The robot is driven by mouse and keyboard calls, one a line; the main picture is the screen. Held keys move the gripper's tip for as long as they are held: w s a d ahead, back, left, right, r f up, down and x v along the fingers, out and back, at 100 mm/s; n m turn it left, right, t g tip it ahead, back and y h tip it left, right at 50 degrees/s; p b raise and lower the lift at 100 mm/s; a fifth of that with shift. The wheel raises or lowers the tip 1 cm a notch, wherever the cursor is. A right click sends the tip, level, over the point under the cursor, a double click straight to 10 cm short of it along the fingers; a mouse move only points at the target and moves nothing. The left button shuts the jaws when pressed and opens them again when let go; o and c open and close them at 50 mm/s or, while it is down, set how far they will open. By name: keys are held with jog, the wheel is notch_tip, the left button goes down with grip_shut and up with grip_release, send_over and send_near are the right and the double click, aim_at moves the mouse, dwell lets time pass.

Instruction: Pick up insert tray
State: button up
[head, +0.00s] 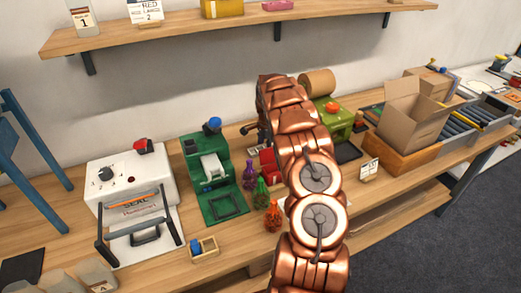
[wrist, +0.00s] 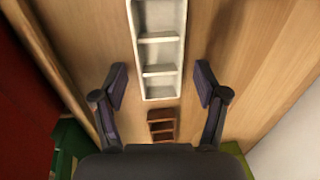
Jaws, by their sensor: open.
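In the wrist view a long white tray (wrist: 148,72) with cross dividers lies on the wooden surface, running up out of the top edge. A smaller brown divided tray (wrist: 152,126) lies just below its near end. I cannot tell for certain which of the two is the insert tray. My gripper (wrist: 161,76) is open and empty. Its dark fingers stand apart on either side of the white tray's near part, with gaps to both sides. In the head view my copper arm hides most of the gripper and the area around both trays.
The wooden bench (head: 235,232) carries a white sealer (head: 130,180), a green machine (head: 205,165), several small coloured bags, an olive-green machine (head: 338,122) and an open cardboard box (head: 410,112). A shelf (head: 230,28) hangs above. In the wrist view a green object (wrist: 68,143) stands at lower left.

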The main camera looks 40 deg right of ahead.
jog(key=c, duration=0.9)
